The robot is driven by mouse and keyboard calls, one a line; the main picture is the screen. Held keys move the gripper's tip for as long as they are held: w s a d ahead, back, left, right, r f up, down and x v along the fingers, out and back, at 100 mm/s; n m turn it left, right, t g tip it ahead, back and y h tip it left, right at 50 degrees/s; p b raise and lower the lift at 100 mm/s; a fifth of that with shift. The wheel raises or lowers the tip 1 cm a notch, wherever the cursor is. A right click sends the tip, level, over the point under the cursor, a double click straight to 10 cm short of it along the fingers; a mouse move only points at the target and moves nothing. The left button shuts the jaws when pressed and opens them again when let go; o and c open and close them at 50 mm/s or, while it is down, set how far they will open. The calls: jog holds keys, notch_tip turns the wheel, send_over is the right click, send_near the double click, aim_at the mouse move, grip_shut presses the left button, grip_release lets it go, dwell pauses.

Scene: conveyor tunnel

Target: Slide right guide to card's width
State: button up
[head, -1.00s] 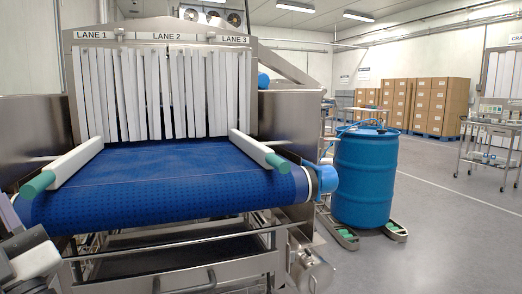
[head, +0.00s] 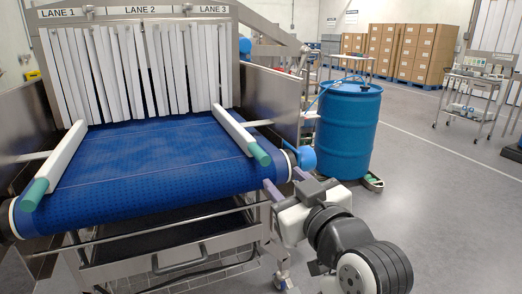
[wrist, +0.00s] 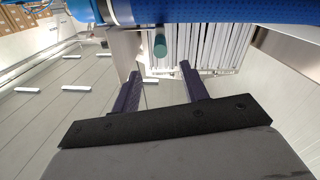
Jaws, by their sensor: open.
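The right guide (head: 235,133) is a white bar with a green end cap, running along the right side of the blue belt. Its green end cap (wrist: 160,45) shows in the wrist view, just beyond the fingertips. The left guide (head: 60,154), a matching bar with a green end, runs along the left side. My gripper (head: 287,184) is at the belt's front right corner, below and right of the right guide's green end, apart from it. Its two dark fingers (wrist: 160,72) are open and empty. I cannot make out a card in either view.
The blue belt (head: 140,165) is bare between the guides. White strip curtains (head: 150,70) hang under the LANE 1, 2 and 3 signs. A steel side wall (head: 270,95) stands right of the belt. A blue drum (head: 347,130) stands farther right, with open floor before it.

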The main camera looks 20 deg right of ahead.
aim_at(261, 156)
jog(key=w, duration=1.1)
jog(key=shift+w+a+p, duration=0.25)
jog(key=shift+w+p, duration=0.1)
jog(key=shift+p, duration=0.05)
grip_shut()
